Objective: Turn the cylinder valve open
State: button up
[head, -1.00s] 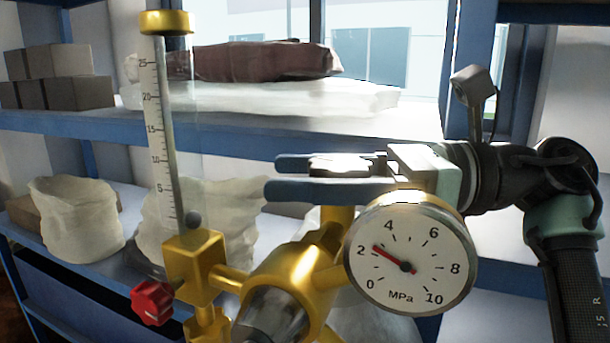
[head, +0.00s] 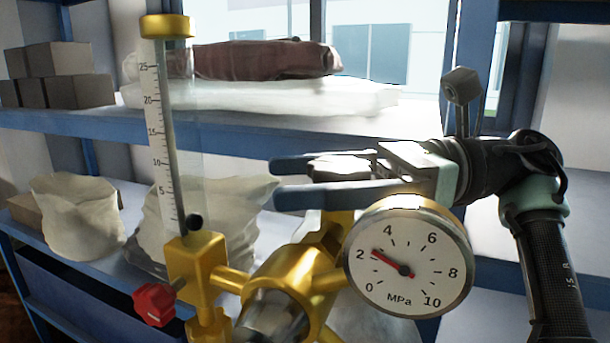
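A brass regulator body (head: 285,275) fills the lower middle of the head view. A round gauge (head: 425,255) on its right has its red needle near 2 MPa. On its left stands a clear flow tube (head: 185,150) with a dark ball (head: 194,222) at the bottom and a red knob (head: 154,304) below. A brass upright (head: 336,228) rises behind the body toward my gripper.
Blue shelving (head: 100,122) stands behind. It holds grey blocks (head: 70,75), a dark wrapped bundle (head: 265,60), a white bag (head: 75,218) and another pale bag behind the tube. The flow tube stands left of my fingertips.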

aim_at(359, 176)
jog(key=shift+o, duration=0.9)
jog(key=shift+d, duration=0.1)
jog(key=b+v, duration=0.1)
jog(key=v, duration=0.3)
jog(key=shift+w+d, duration=0.1)
jog(key=shift+d, duration=0.2)
jog(key=shift+v, duration=1.4)
